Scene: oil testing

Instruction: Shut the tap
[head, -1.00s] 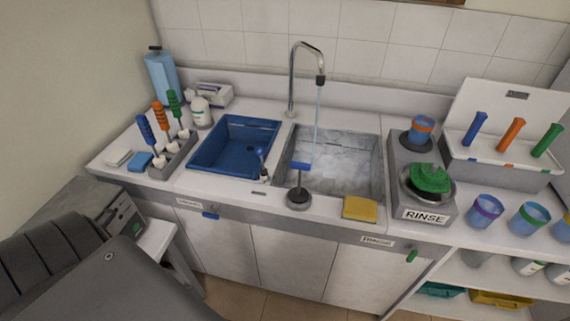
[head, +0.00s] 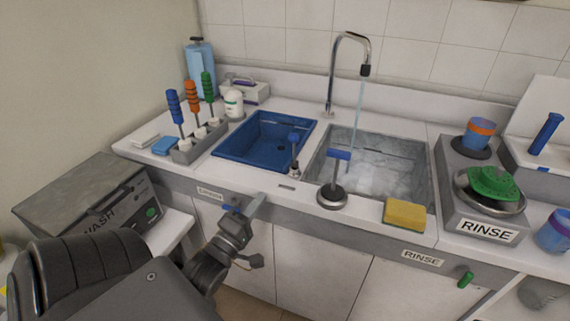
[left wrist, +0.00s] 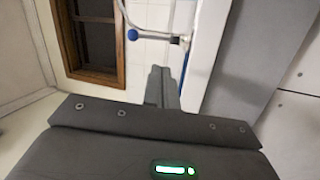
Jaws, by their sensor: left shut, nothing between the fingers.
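The tap (head: 333,70) is a tall curved metal spout behind the grey basin. A thin stream of water (head: 359,105) runs from it into the grey basin (head: 420,185), which holds foamy water. A small blue-topped lever (head: 294,140) stands between the two basins. My left gripper (head: 260,200) is shut and empty before the counter's front edge, apart from both handles. In the left wrist view, a blue knob (left wrist: 132,34) shows beyond its fingers (left wrist: 161,88). My right gripper is out of view.
A blue basin (head: 225,152) lies to the left. A yellow sponge (head: 405,214) is on the front edge. A RINSE stand (head: 482,231) with a green item (head: 493,183) is at right. A rack (head: 186,152) holds coloured-handled tools. A WASH box (head: 65,195) stands at left.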

